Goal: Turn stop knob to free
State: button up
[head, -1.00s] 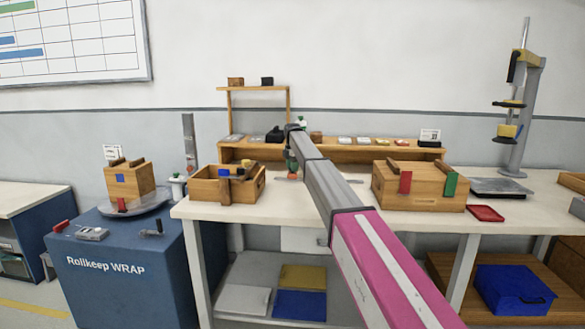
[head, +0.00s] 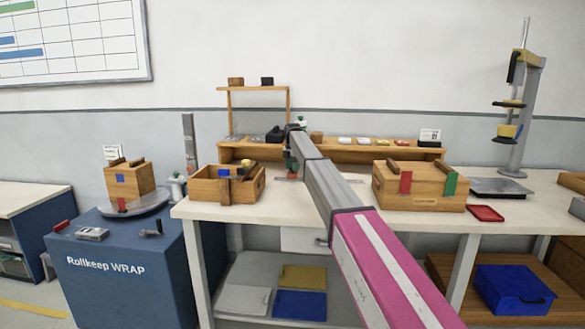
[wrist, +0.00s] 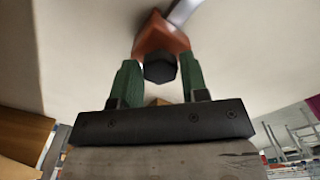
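In the wrist view, a dark, faceted knob (wrist: 160,68) sits on an orange-red body (wrist: 160,37), with a grey strip running up and right from it. I take it for the stop knob. My gripper (wrist: 160,75) has two green fingers, standing apart on either side of the knob with little gap; contact is not clear. In the head view, my arm reaches to the back of the bench, and its end (head: 292,165) is small there. A reddish part (head: 293,177) shows just below it; the knob itself cannot be made out.
A wooden crate (head: 208,188) stands left of my arm and a larger wooden box (head: 425,190) stands right of it. A low wooden shelf (head: 350,153) runs behind. The blue wrap machine (head: 125,275) is at the left. The white bench top (head: 300,207) is clear in front.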

jog(key=shift+o, duration=1.2)
jog(key=shift+r, duration=0.1)
notch_tip(320, 180, up, 11)
jog(key=shift+f, duration=0.2)
jog(key=shift+s, duration=0.1)
